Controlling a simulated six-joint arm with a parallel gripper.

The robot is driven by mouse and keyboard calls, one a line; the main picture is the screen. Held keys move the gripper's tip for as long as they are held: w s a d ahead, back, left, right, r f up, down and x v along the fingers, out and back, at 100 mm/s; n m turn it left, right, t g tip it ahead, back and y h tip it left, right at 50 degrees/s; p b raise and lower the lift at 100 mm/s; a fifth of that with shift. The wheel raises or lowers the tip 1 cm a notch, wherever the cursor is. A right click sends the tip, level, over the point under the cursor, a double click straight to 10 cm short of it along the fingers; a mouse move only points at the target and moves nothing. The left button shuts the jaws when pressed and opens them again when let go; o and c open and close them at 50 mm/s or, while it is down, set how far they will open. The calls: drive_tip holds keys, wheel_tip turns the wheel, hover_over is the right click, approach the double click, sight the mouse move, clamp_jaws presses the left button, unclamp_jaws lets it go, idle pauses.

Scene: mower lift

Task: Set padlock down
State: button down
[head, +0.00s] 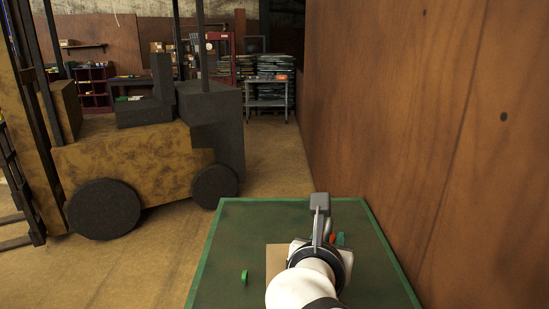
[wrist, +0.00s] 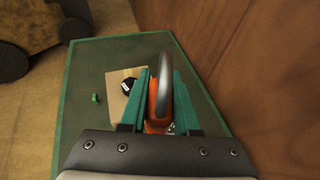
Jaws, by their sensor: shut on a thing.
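The padlock, with an orange body and a thick grey shackle (wrist: 165,85), is between the green fingers of my gripper (wrist: 160,85) in the wrist view. My gripper is shut on it. The green-edged table (head: 228,225) lies below. How far the padlock is above the tabletop is hard to tell.
A tan square (wrist: 116,112) on the table bears a black round thing with a white label (wrist: 128,87). A small green piece (head: 244,276) stands left of it. A brown wooden wall (head: 430,130) rises at the right. A forklift (head: 135,160) stands on the floor beyond the table.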

drive_tip(key=s+d+n+y, duration=0.1)
drive_tip(key=d+n+y, duration=0.25)
drive_tip(key=d, duration=0.55)
drive_tip(key=w+d+f+y, duration=0.1)
drive_tip(key=w+d+f, duration=0.5)
drive_tip(key=w+f, duration=0.35)
drive_tip(key=w+d+f, duration=0.6)
drive_tip(key=w+f, duration=0.3)
drive_tip(key=w, duration=0.1)
wheel_tip(320, 180, down, 8)
drive_tip(key=w+d, duration=0.2)
drive_tip(key=d, duration=0.1)
drive_tip(key=shift+t, duration=0.4)
drive_tip(key=w+a+f, duration=0.3)
drive_tip(key=w+a, duration=0.1)
drive_tip(key=w+a+f, duration=0.3)
drive_tip(key=a+f, duration=0.1)
drive_tip(key=shift+w+a+f, duration=0.1)
drive_tip(key=shift+w+a, duration=0.05)
drive_tip(key=shift+w, duration=0.25)
wheel_tip(320, 180, down, 4)
drive_tip(key=shift+w+a+f, duration=0.1)
